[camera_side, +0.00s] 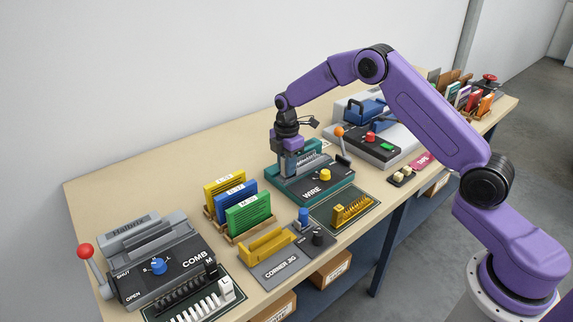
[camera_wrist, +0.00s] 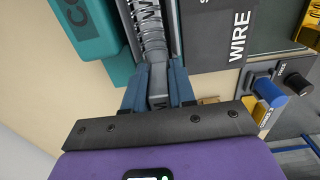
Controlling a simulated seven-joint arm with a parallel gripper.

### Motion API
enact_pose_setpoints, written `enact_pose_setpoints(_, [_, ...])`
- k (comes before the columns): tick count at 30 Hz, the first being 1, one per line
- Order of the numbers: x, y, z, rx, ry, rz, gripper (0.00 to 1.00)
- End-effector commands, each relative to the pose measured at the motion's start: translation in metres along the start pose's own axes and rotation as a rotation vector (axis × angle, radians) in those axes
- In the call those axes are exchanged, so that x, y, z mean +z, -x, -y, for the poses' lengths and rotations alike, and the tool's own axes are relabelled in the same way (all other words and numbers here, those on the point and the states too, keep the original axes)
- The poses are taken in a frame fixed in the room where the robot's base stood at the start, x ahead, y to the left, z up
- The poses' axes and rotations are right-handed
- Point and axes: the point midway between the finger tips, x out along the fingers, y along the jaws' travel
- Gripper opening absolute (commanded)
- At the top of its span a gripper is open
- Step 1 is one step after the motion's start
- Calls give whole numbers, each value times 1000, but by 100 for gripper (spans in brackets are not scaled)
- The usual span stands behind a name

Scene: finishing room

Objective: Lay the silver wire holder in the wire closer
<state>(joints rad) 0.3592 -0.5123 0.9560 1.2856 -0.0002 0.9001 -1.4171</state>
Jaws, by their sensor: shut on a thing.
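The wire closer (camera_side: 318,186) is a teal machine with a dark face lettered WIRE, a yellow knob and an orange-tipped lever, near the middle of the bench. It also shows in the wrist view (camera_wrist: 225,75). My gripper (camera_side: 291,170) is over its left end, pointing down. In the wrist view my gripper (camera_wrist: 157,85) has its blue fingers shut on the grey end of the silver wire holder (camera_wrist: 151,40). The ridged silver wire runs away from the fingers along the closer's dark channel. Whether the holder rests on the channel floor cannot be told.
A tray with a gold wire holder (camera_side: 352,210) lies in front of the closer. To the left are upright yellow, blue and green books (camera_side: 247,213), a corner jig (camera_side: 272,262) and a comb machine (camera_side: 155,265). A grey machine (camera_side: 372,143) stands right of the closer.

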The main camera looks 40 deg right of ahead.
Motion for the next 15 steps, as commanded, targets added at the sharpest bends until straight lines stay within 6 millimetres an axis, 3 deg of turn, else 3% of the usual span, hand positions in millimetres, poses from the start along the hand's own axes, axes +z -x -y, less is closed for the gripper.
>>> enact_pose_setpoints(15, [0,-3,0,-1,0,0,0])
